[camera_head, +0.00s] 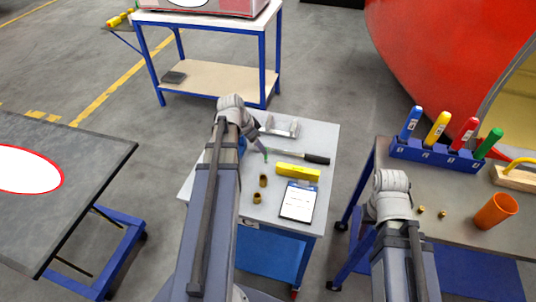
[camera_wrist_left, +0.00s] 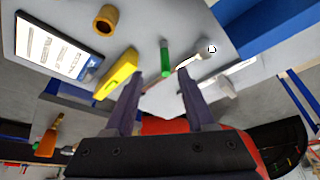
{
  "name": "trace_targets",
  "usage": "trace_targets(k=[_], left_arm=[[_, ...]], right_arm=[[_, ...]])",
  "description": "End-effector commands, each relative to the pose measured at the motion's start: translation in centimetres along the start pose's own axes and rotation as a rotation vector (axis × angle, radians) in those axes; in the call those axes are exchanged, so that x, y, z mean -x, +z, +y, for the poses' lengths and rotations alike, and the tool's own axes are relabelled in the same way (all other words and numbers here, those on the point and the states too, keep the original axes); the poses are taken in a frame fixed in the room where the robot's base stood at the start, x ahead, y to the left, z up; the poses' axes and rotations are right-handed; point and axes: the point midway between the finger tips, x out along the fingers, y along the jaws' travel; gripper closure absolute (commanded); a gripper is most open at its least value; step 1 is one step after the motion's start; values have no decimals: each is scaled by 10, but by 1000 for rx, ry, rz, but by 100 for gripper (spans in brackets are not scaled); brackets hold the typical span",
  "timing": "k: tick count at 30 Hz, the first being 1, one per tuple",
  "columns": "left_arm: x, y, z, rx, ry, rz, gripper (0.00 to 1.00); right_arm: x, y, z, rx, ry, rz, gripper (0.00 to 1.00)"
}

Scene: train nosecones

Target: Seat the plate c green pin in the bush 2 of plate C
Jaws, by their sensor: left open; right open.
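A small green pin (camera_head: 266,155) stands on the grey trolley top, close to my left gripper (camera_head: 262,146). In the left wrist view the green pin (camera_wrist_left: 165,58) lies just beyond the fingertips, in line with the gap between them. My left gripper (camera_wrist_left: 160,76) is open with nothing between its fingers. Two brass bushes, one farther (camera_head: 263,180) and one nearer (camera_head: 257,197), stand loose on the trolley; one brass bush (camera_wrist_left: 105,20) shows in the wrist view. My right arm is over the right bench, its jaws hidden. I cannot tell which plate is plate C.
A yellow block (camera_head: 298,172), a black-handled tool (camera_head: 312,157), a metal bracket (camera_head: 280,127) and a clipboard (camera_head: 298,201) crowd the trolley. The right bench holds a blue rack (camera_head: 435,155) of coloured tools and an orange cup (camera_head: 496,211). A dark table (camera_head: 100,160) stands left.

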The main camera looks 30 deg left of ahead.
Motion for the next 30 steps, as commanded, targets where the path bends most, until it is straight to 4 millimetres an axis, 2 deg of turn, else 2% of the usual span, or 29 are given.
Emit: trace_targets(k=[1, 5, 14, 25, 30], left_arm=[[-9, 1, 0, -1, 0, 0, 45], [-21, 0, -1, -1, 0, 1, 45], [-27, -2, -2, 0, -1, 1, 45], [-71, -6, -9, -1, -1, 1, 45], [-74, -8, -8, 0, -2, 1, 45]], right_arm=[[-8, 0, -1, 0, 0, 0, 50], [-19, -1, -2, 0, 0, 0, 50], [-24, -2, -2, 0, 0, 0, 50], [-63, -4, -6, 0, 0, 0, 50], [-65, -4, -6, 0, 0, 0, 50]])
